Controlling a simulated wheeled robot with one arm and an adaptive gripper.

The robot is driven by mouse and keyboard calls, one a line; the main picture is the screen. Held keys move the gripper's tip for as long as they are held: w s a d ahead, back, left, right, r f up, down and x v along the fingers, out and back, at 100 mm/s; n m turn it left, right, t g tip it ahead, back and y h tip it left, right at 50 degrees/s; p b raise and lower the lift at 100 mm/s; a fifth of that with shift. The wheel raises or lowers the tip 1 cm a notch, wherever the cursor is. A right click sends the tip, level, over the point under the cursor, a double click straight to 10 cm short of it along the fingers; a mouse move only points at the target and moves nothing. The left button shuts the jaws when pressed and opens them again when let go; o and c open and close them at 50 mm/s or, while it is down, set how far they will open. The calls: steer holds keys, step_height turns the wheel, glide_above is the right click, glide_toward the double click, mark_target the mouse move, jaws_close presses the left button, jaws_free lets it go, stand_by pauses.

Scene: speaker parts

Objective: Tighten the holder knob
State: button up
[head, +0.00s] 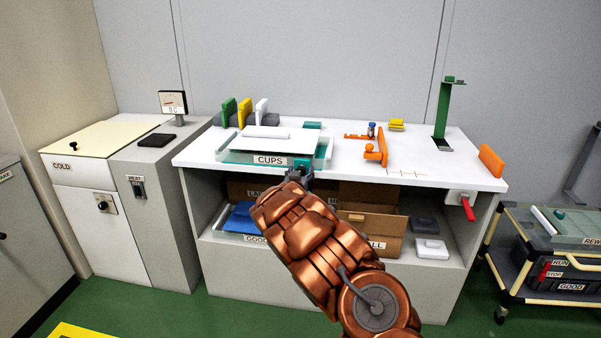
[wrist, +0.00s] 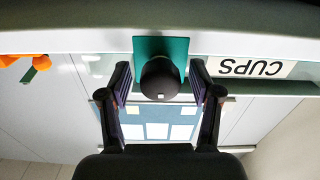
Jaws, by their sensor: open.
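The holder knob (wrist: 160,76) is a dark round knob with a small pale mark. It stands out from a teal plate (wrist: 178,50) beside the CUPS label (wrist: 250,68), which is upside down in the wrist view. My gripper (wrist: 160,84) is open, with one finger on each side of the knob and visible gaps to it. In the head view my gripper (head: 302,175) is at the front edge of the white bench, just below the teal plate (head: 302,163) on the CUPS tray (head: 232,157). There the knob is hidden behind my gripper.
Orange fixtures (head: 381,148) and a green post (head: 443,108) stand on the bench (head: 440,176) to the right. A red-handled switch (head: 467,208) is on the right front. A cart (head: 555,262) stands farther right.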

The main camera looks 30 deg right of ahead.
steer(key=shift+c, duration=0.3)
steer(key=c, duration=1.1)
steer(key=shift+f+m+b, duration=0.1)
steer(key=shift+m+b, duration=0.2)
steer(key=shift+b, duration=0.1)
